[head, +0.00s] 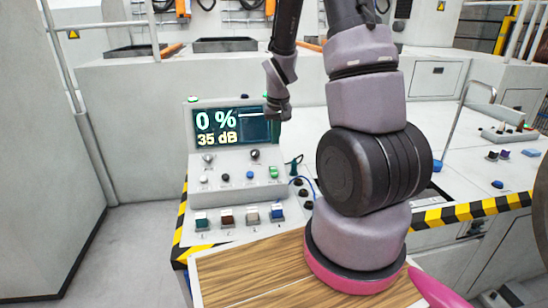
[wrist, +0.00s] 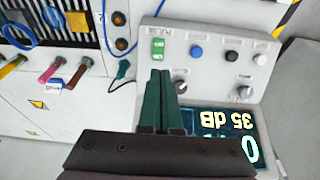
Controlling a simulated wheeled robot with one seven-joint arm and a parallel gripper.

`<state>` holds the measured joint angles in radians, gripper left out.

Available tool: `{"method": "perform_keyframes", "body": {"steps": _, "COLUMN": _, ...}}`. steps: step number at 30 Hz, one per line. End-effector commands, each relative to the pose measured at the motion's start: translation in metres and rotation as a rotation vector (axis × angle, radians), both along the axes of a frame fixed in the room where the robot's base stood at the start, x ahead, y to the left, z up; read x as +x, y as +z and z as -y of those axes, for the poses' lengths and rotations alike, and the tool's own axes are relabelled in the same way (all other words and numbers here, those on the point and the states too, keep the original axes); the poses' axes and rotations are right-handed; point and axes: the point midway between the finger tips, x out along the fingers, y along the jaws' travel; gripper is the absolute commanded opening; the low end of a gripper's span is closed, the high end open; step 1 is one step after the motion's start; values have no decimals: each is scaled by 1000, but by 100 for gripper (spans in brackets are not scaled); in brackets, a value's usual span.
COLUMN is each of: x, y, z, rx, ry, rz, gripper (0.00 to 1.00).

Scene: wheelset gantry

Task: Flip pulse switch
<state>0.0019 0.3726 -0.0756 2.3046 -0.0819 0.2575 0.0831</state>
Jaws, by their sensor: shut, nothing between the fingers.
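The grey control console (head: 230,190) stands at the table's far left corner. Its sloped panel carries a row of small controls. That control is at the left end of the row in the head view (head: 203,179). My gripper (head: 278,110) is in front of the screen's right part.
The screen (head: 236,127) reads 0 % and 35 dB. A black control (wrist: 231,56), a blue button (wrist: 196,52) and a green switch (wrist: 158,48) share the row. Coloured switches (head: 240,217) line the lower ledge. A blue cable loops at the console's right.

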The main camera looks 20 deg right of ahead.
Motion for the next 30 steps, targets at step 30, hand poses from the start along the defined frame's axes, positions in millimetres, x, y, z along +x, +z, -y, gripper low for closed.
{"method": "perform_keyframes", "body": {"steps": 30, "x": 25, "y": -114, "z": 5, "rx": 0, "ry": 0, "rz": -7, "gripper": 0}}
